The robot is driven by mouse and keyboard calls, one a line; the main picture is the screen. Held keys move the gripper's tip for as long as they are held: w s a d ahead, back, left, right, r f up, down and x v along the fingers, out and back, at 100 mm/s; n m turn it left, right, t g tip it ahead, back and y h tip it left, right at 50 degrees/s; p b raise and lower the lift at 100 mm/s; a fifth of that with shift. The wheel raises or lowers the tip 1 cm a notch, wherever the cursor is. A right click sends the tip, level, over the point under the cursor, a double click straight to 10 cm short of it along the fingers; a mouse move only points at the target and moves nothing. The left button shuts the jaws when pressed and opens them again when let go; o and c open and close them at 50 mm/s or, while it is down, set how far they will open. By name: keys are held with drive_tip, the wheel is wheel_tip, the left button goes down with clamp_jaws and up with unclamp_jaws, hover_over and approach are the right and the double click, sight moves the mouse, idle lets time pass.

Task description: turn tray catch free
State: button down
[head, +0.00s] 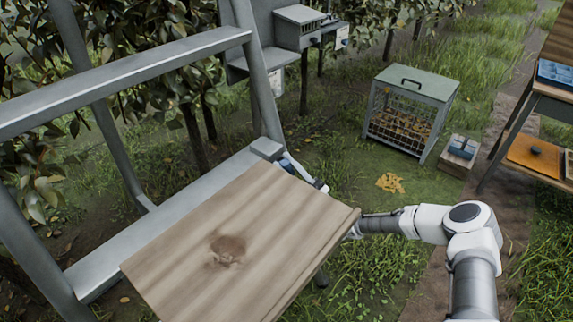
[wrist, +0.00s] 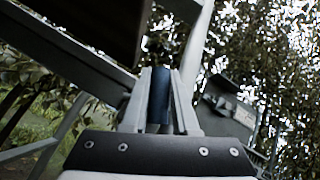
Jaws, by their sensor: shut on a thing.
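A wooden tray (head: 270,215) with a dark knot juts out from a grey metal frame (head: 180,205) in the head view. My arm comes in from the right and passes under the tray. Part of my gripper (head: 305,174) shows beyond the tray's far edge, next to a small blue part (head: 288,166), which seems to be the catch. In the wrist view, my gripper (wrist: 160,80) has its two pale fingers on either side of this blue catch (wrist: 158,98), shut on it. The tray's dark underside (wrist: 95,25) is close at upper left. The catch's far end and pivot are hidden.
The frame's post (head: 258,75) rises close behind the gripper. Grass lies between.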

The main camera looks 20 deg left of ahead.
drive_tip(key=m+t+h+p, duration=0.1)
drive_tip(key=m+t, duration=0.2)
drive_tip(key=m, duration=0.1)
drive_tip(key=m+t+p, duration=0.1)
drive_tip(key=m+t, duration=0.3)
drive_tip(key=shift+w+d+r+h, duration=0.1)
drive_tip(key=shift+r+h, duration=0.05)
drive_tip(key=shift+h, duration=0.25)
drive_tip(key=shift+w+m+t+h+p, duration=0.1)
drive_tip(key=shift+m+t+h+p, duration=0.15)
drive_tip(key=shift+m+t+h, duration=0.5)
drive_tip(key=shift+m+t+h+p, duration=0.25)
drive_tip(key=shift+m+t, duration=0.8)
drive_tip(key=shift+m, duration=0.1)
drive_tip(key=shift+m+t, duration=0.3)
drive_tip(key=shift+m, duration=0.1)
drive_tip(key=c, duration=0.7)
unclamp_jaws()
drive_tip(key=shift+d+f, duration=0.1)
drive_tip(key=shift+f, duration=0.1)
drive_tip(key=v, duration=1.7)
drive_tip(key=shift+s+d+r+b, duration=0.15)
drive_tip(key=shift+s+d+b, duration=0.05)
drive_tip(key=shift+b, duration=0.15)
drive_tip(key=shift+d, duration=0.1)
